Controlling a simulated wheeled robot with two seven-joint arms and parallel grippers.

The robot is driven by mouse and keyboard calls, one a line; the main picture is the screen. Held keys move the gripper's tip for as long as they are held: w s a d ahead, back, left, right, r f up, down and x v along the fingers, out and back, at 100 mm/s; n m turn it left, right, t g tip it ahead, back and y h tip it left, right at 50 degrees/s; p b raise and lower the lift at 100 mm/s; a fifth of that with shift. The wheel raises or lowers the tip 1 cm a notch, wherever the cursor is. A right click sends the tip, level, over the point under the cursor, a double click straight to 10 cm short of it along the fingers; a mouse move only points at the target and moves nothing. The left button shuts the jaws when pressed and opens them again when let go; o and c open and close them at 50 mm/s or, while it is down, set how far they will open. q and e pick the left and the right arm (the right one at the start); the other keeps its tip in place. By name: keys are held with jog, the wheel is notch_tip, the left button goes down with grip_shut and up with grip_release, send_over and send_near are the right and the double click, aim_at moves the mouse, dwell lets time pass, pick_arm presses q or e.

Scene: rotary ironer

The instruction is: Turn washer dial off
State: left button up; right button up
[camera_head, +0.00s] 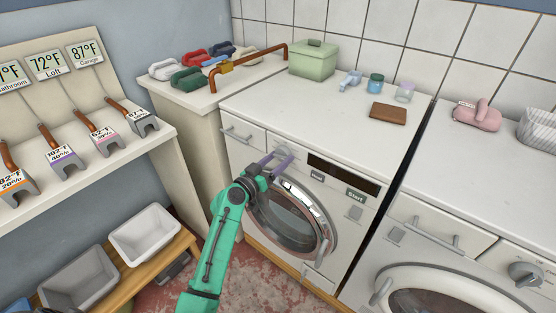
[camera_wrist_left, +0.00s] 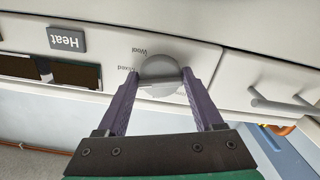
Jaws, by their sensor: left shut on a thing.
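My left gripper (camera_head: 277,161), with purple fingers on a green arm, reaches the upper front panel of the left washer (camera_head: 330,216). In the left wrist view the gripper (camera_wrist_left: 159,84) has a finger on each side of a round grey dial (camera_wrist_left: 161,70) and is shut on it. Upside-down lettering, including "Wool", is printed beside the dial; part of it is hidden by a finger. My right gripper is in neither view.
A second washer (camera_head: 450,262) with its own grey dial (camera_head: 524,274) stands at the right. A "Start" button (camera_head: 356,195) and dark display (camera_head: 343,175) lie right of the gripper. Jars, a brown wallet-like item (camera_head: 388,114) and a green box (camera_head: 313,60) stand on top.

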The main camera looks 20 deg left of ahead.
pick_arm(q)
jog(key=n, duration=0.3)
jog(key=shift+r+n, duration=0.1)
jog(key=shift+n, duration=0.3)
jog(key=n+p, duration=0.1)
jog(key=n, duration=0.2)
jog(key=shift+n, duration=0.3)
jog(key=n+p, duration=0.1)
jog(key=n, duration=0.3)
jog(key=shift+r, duration=0.15)
jog(key=shift+n+p, duration=0.4)
jog(key=shift+n, duration=1.3)
jog(key=o, duration=1.4)
jog(key=shift+c, duration=0.2)
